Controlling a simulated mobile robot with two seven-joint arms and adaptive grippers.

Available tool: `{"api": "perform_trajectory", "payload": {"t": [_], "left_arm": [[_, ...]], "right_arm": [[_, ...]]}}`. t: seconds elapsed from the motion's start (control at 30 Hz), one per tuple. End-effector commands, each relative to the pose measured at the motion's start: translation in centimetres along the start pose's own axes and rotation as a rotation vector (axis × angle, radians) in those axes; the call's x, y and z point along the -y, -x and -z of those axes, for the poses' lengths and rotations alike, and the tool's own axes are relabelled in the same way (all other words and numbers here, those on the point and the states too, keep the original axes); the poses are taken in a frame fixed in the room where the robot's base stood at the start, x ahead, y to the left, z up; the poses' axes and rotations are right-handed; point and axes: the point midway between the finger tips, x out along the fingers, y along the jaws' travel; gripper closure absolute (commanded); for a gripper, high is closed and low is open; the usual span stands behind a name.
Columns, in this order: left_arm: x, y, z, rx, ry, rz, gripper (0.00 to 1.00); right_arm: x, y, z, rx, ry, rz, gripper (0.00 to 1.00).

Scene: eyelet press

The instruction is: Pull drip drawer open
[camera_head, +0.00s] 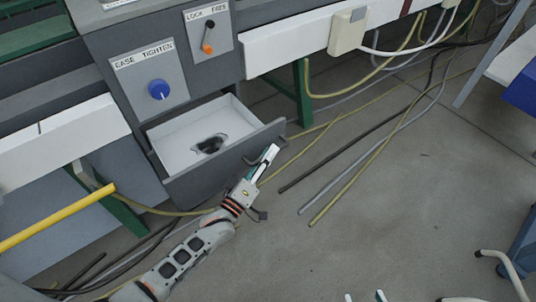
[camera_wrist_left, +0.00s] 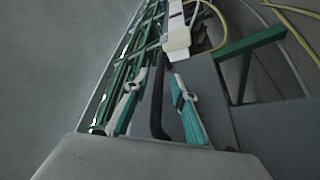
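The drip drawer (camera_head: 193,128) is a grey box with a pale inside and a dark puddle on its floor. It stands pulled out from the grey cabinet, under the blue knob. Its dark bar handle (camera_wrist_left: 158,100) is on the front panel. My left gripper (camera_head: 268,156) is at the handle, at the right part of the drawer front. In the left wrist view its two teal-padded fingers (camera_wrist_left: 158,108) stand apart, with the handle between them and gaps visible. My right gripper (camera_head: 365,297) shows only two pale fingertips, spread apart, at the bottom edge.
Cables (camera_head: 375,140) run across the floor to the right. A yellow bar (camera_head: 55,217) is at left. The floor in front is mostly clear.

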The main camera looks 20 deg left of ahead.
Motion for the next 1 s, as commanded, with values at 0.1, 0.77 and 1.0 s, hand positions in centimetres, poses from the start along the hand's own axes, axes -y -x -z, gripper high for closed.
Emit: {"api": "perform_trajectory", "payload": {"t": [0.1, 0.77, 1.0], "left_arm": [[-0.1, 0.0, 0.0, 0.0, 0.0, -0.001, 0.74], [0.1, 9.7, 0.0, 0.002, 0.0, 0.002, 0.74], [0.0, 11.8, 0.0, 0.0, 0.0, -0.001, 0.74]], "right_arm": [[0.0, 0.0, 0.0, -0.001, 0.0, 0.0, 0.6], [0.0, 0.0, 0.0, 0.0, 0.003, 0.002, 0.6], [0.0, 0.0, 0.0, -0.001, 0.004, 0.002, 0.6]]}}
